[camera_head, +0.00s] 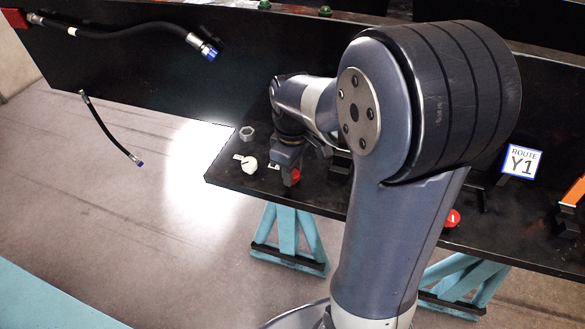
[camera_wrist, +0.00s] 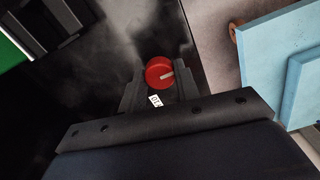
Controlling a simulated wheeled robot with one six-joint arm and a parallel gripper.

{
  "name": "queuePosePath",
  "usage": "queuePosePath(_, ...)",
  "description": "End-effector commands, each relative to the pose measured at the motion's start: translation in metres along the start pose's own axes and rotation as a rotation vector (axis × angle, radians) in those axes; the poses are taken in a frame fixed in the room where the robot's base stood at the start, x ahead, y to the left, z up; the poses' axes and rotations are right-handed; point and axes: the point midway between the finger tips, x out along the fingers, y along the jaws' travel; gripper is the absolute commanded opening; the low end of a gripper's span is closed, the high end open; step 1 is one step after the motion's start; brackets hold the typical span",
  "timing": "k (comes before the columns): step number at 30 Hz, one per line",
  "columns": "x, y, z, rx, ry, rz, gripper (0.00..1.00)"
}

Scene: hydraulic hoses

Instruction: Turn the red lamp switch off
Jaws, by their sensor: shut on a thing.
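The red lamp switch is a round red knob with a pale pointer line. It sits between the fingers of my gripper in the wrist view (camera_wrist: 159,72), and its pointer line slants toward the right. In the head view the red knob (camera_head: 292,176) shows at the tip of my gripper (camera_head: 287,168), near the front left edge of the black bench. My gripper (camera_wrist: 160,82) is shut on the knob, with a dark finger on either side.
A white knob (camera_head: 249,165) and a grey hex nut (camera_head: 246,133) are close left of my gripper. Another red knob (camera_head: 452,218) is right of my arm. A Y1 sign (camera_head: 521,161) stands farther right. Black hoses (camera_head: 135,30) with blue ends hang at upper left. Blue trestles (camera_head: 290,235) support the bench.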

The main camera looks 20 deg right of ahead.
Motion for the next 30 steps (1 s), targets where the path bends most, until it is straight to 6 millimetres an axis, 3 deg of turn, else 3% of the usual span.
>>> queuePosePath(15, -0.0006, 0.0003, -0.0005, -0.018, 0.002, 0.001, 0.08)
queuePosePath(16, -0.0006, 0.0003, -0.0005, -0.018, 0.002, 0.001, 0.33)
queuePosePath(23, -0.0003, 0.0002, -0.0003, -0.017, 0.001, 0.001, 0.52)
queuePosePath(30, -0.0007, 0.0001, -0.0002, -0.017, 0.001, 0.001, 0.52)
